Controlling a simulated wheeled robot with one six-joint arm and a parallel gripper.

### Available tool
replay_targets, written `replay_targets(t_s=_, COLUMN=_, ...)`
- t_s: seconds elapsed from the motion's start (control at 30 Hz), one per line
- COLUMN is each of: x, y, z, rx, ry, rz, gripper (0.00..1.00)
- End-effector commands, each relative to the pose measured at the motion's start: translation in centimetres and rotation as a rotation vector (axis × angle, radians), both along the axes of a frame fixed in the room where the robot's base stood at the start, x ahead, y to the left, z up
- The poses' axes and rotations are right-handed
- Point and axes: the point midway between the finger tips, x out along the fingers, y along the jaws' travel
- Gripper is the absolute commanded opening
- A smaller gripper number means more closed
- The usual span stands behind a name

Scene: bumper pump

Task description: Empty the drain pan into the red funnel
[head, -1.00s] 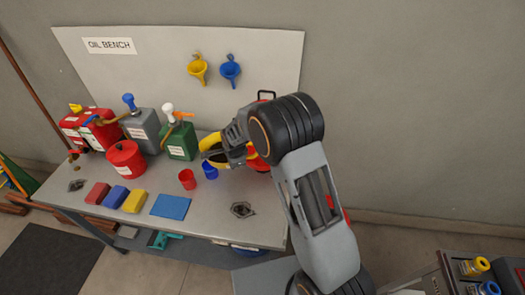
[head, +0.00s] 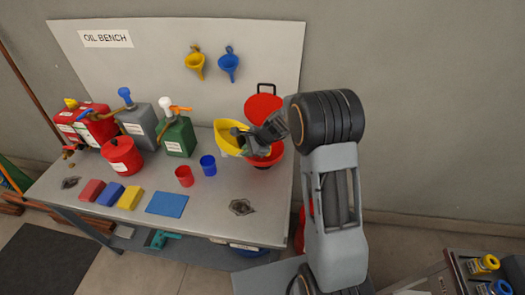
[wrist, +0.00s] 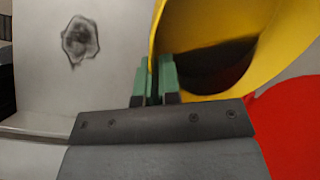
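The yellow drain pan (head: 229,135) is held up over the right end of the bench, tilted. In the wrist view the green fingertips of my gripper (wrist: 155,82) are shut on the rim of the yellow pan (wrist: 270,35). Dark liquid or a dark shadow shows inside the pan; I cannot tell which. The red funnel (head: 264,158) is a wide red bowl just below and right of the pan, partly hidden by my gripper (head: 246,138). Red also shows beside the pan in the wrist view (wrist: 290,125). Whether anything is flowing out cannot be seen.
A red disc with a black handle (head: 263,106) stands upright behind the funnel. A red cup (head: 184,176) and a blue cup (head: 208,165) stand left of it. Cans with pumps, blocks and a blue mat (head: 166,203) fill the bench's left. A dark stain (head: 242,207) lies in front.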

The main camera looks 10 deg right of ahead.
Motion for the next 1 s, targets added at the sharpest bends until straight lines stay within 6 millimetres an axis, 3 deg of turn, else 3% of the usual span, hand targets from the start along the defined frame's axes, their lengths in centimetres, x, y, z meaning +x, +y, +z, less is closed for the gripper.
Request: replay_targets(t_s=1.0, x=0.2, y=-2.5, z=1.6, rx=0.234, ry=0.018, rz=-0.001, gripper=0.00)
